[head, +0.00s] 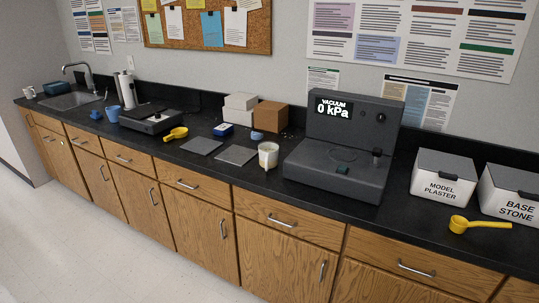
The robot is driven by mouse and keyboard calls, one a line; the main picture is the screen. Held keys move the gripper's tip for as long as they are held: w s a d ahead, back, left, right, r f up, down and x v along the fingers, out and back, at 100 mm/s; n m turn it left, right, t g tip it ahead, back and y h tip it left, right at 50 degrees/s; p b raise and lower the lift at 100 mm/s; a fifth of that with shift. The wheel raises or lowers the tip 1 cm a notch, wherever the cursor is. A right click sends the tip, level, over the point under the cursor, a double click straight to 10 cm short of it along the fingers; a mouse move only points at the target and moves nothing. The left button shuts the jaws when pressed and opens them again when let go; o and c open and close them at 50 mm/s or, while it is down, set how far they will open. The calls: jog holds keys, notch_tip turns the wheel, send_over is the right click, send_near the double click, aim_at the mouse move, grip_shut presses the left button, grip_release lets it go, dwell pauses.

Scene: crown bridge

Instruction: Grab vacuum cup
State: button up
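A pale cup (268,156) with yellowish marks on its side stands upright on the black counter, just left of the grey vacuum machine (335,172). It is the likeliest vacuum cup, though no label on it can be read. My gripper is not in view, and nothing is touching the cup.
Two grey slabs (236,155) lie left of the cup. Boxes (270,116) and a small blue bowl (257,135) stand behind it. The counter's front strip (240,175) is clear.

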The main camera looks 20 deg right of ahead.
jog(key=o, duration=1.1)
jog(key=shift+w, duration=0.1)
